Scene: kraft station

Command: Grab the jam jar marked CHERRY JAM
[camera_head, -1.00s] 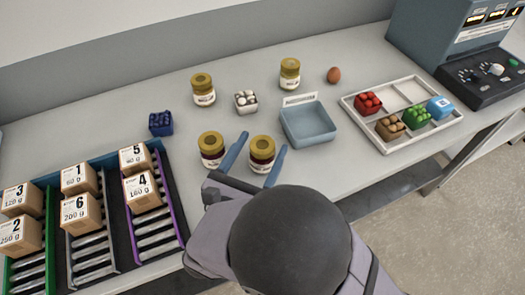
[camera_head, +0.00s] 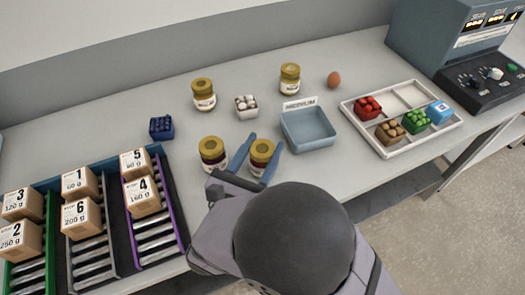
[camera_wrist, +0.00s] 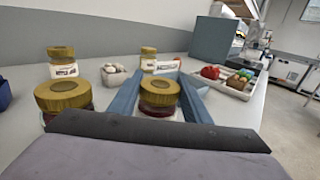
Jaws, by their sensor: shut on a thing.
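A jam jar with a gold lid and dark red contents (camera_head: 261,156) stands on the grey counter between the blue fingers of my gripper (camera_head: 257,156). My gripper is shut on this jar; the wrist view also shows the jar (camera_wrist: 159,94) between the fingers. Its label is too small and covered to read. A second dark jar with a gold lid (camera_head: 212,153) stands just left of the gripper. Two paler jars with gold lids stand further back, one at left (camera_head: 203,95) and one at right (camera_head: 290,78).
A blue-grey bin (camera_head: 308,143) stands right of the gripper. A white divided tray (camera_head: 399,146) holds small cartons. An egg (camera_head: 334,80), a white carton (camera_head: 246,106) and a blue carton (camera_head: 162,128) stand behind. Boxes sit on roller lanes (camera_head: 154,234) at left.

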